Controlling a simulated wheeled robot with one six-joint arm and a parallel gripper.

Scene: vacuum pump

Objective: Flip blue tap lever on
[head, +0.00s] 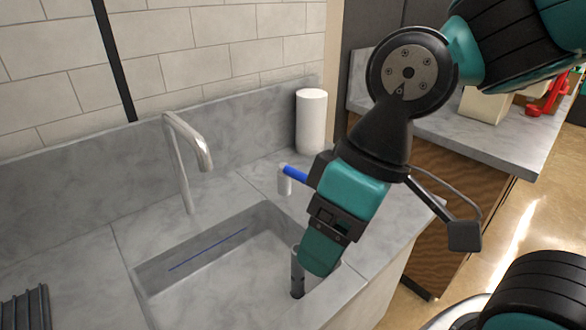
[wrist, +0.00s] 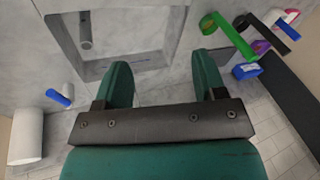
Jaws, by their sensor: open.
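The blue tap lever (head: 295,174) sticks out sideways from a short white tap body (head: 284,183) on the counter, right of the curved metal spout (head: 186,150). In the head view its right end meets the outline of my gripper. In the wrist view the lever (wrist: 58,98) lies to the left, clear of my fingers. My gripper (head: 318,262) hangs over the right end of the sink, its fingers pointing down. In the wrist view my gripper (wrist: 160,72) is open, with nothing between its fingers.
A white roll (head: 311,120) stands behind the lever. Green, black and blue items (wrist: 246,71) show at right in the wrist view. The tiled wall is behind.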

